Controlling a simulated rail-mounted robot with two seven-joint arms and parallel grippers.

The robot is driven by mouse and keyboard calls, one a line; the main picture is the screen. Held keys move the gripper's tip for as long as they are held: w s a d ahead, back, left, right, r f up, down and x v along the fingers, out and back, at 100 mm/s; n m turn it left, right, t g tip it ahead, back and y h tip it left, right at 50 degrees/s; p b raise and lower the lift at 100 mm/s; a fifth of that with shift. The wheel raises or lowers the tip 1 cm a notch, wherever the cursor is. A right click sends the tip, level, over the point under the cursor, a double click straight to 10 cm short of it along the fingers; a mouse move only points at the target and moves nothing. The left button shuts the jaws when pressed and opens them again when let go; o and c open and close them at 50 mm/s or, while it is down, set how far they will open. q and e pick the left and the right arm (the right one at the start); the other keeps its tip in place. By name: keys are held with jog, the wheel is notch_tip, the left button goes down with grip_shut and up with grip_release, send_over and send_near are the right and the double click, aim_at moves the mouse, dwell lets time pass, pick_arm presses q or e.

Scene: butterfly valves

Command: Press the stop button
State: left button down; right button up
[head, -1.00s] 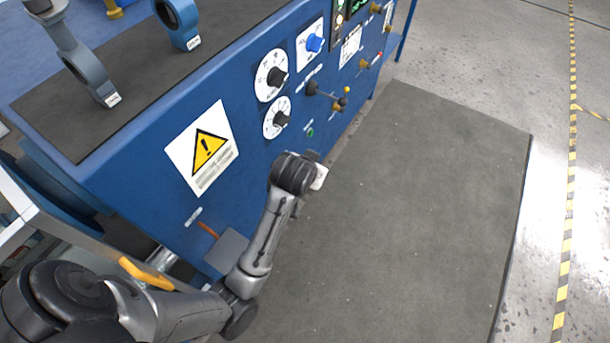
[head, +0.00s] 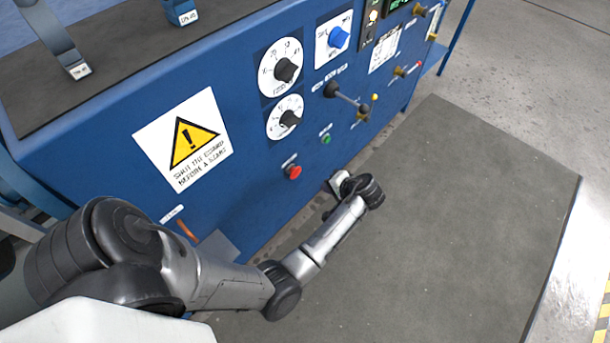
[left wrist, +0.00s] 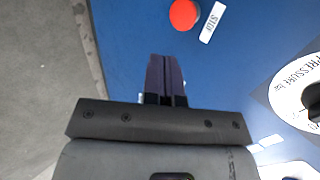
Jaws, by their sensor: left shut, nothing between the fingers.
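The red stop button (head: 293,172) sits on the blue front panel (head: 255,200), below the two dials, with a small white label above it. In the left wrist view the red button (left wrist: 184,14) is at the top edge, beside a white label reading STOP (left wrist: 212,22). My left gripper (head: 338,184) is to the right of the button and a little lower in the head view, apart from it. In the left wrist view its dark fingers (left wrist: 165,75) are shut and empty, pointing toward the panel side with the button. My right gripper is not in view.
A green button (head: 326,138), a black-handled lever (head: 345,96), two white dials (head: 281,68) and a blue knob (head: 338,38) are on the panel nearby. A yellow warning sign (head: 190,140) is at the left. A grey floor mat (head: 440,240) lies clear in front.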

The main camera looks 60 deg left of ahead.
pick_arm(q)
jog(key=shift+w, duration=0.15)
jog(key=b, duration=0.7)
send_near(297, 176)
jog(key=x, duration=0.6)
jog(key=shift+a, duration=0.15)
